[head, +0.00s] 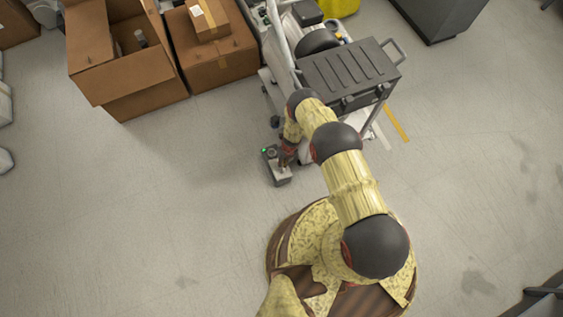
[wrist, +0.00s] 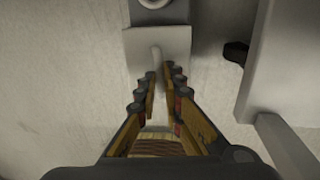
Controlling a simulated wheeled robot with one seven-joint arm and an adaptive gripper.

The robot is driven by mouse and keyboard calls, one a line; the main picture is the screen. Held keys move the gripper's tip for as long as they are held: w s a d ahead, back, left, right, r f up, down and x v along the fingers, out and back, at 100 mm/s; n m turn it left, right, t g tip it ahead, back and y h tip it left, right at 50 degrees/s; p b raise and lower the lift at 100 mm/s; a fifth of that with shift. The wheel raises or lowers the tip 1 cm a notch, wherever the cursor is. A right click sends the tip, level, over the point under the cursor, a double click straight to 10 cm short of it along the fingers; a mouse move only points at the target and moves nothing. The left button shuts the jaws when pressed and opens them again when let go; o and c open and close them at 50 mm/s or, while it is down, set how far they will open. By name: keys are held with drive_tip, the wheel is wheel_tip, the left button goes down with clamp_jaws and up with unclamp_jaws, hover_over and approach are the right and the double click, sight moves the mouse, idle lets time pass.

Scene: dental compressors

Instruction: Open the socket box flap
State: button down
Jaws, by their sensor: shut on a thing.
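The socket box (head: 279,176) is a small dark grey box with a green light, low beside the compressor cart in the head view. My gripper (head: 286,158) reaches down to it and covers part of it. In the wrist view, the flap (wrist: 140,47) is a light grey plate with a thin pale bar running from it toward me. My gripper (wrist: 160,75) has its two fingers on either side of this bar and is shut on it. The fingers hide the bar's near end, and how far the flap is open cannot be told.
A compressor cart (head: 350,68) with a dark ribbed top stands just behind and right of the box. Cardboard boxes (head: 135,80) stand at the upper left. A grey cabinet (head: 440,15) is at the upper right. The floor left of the box is clear.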

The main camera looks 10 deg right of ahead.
drive_tip(key=shift+d+y, duration=0.25)
drive_tip(key=shift+y, duration=0.05)
